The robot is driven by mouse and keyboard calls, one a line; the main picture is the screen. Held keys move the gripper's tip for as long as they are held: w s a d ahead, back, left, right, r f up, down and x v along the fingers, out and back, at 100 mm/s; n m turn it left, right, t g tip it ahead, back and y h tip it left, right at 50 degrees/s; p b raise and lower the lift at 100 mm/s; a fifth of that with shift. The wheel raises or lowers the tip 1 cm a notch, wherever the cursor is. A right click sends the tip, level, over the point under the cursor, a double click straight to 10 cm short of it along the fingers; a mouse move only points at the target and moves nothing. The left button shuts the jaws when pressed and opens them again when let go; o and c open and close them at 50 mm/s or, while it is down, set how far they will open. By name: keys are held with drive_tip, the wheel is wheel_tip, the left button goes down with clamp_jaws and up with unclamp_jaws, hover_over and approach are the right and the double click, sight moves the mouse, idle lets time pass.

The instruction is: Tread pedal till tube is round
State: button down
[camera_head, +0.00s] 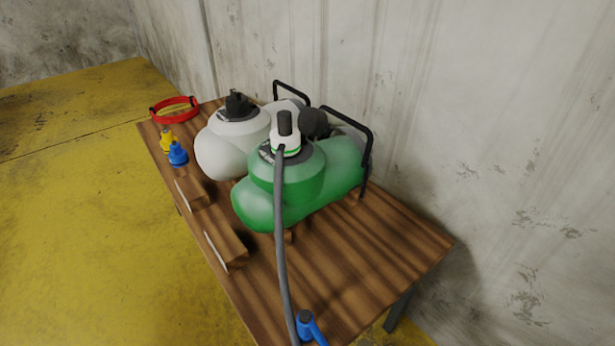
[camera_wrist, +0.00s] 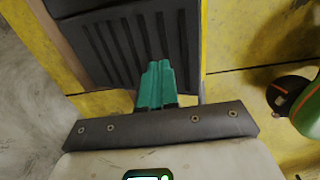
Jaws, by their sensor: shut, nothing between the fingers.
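In the head view, a green inflatable tube (camera_head: 265,205) lies on the wooden table, its front end bulging and its top rounded. A grey hose (camera_head: 280,250) sits on the valve on its top and runs down past the table's near edge. In the wrist view, a black ribbed pedal (camera_wrist: 120,40) fills the upper left. My gripper (camera_wrist: 157,68) is shut and empty, its teal fingers together over the pedal's lower edge; I cannot tell whether they touch it. The gripper is outside the head view.
A grey tube (camera_head: 225,150) with a black valve cap stands behind the green one. Wooden blocks (camera_head: 225,248), yellow and blue fittings (camera_head: 177,153), and a red ring (camera_head: 175,110) lie along the table's left. A blue lever (camera_head: 309,327) is at the near edge. The wall stands close on the right.

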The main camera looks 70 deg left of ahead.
wheel_tip(320, 180, down, 8)
drive_tip(key=b, duration=0.6)
drive_tip(key=shift+w+b, duration=0.1)
drive_tip(key=shift+b, duration=0.3)
wheel_tip(320, 180, up, 8)
drive_tip(key=p, duration=0.8)
drive_tip(key=shift+r+p, duration=0.2)
drive_tip(key=shift+p, duration=0.1)
drive_tip(key=shift+f, duration=0.1)
drive_tip(key=shift+f, duration=0.15)
wheel_tip(320, 180, down, 7)
drive_tip(key=b, duration=0.7)
drive_tip(key=shift+f, duration=0.15)
wheel_tip(320, 180, up, 8)
drive_tip(key=p, duration=0.8)
drive_tip(key=shift+f, duration=0.25)
